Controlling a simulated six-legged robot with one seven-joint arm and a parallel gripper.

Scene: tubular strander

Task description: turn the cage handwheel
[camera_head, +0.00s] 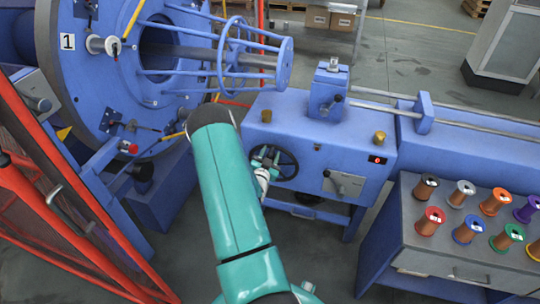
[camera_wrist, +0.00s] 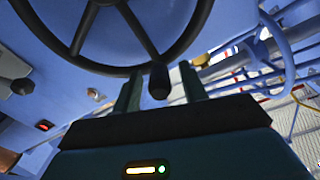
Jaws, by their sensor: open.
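The cage handwheel (camera_head: 296,166) is a black spoked wheel on the front of the blue machine housing. In the wrist view its rim (camera_wrist: 108,69) and spokes fill the top. A dark handle knob (camera_wrist: 158,82) sticks out from the rim's lower part. My gripper (camera_head: 265,156) is at the wheel's face, partly covering its left side in the head view. In the wrist view my gripper (camera_wrist: 160,73) is open, with one finger on each side of the knob and gaps visible. I cannot tell how deep the knob sits between the fingers.
A blue cage (camera_head: 285,62) and large disc (camera_head: 85,75) stand at the upper left. A red mesh guard (camera_head: 60,210) is at the left. A lever plate (camera_head: 345,184) sits right of the wheel. A bench with several spools (camera_head: 432,222) stands at the right.

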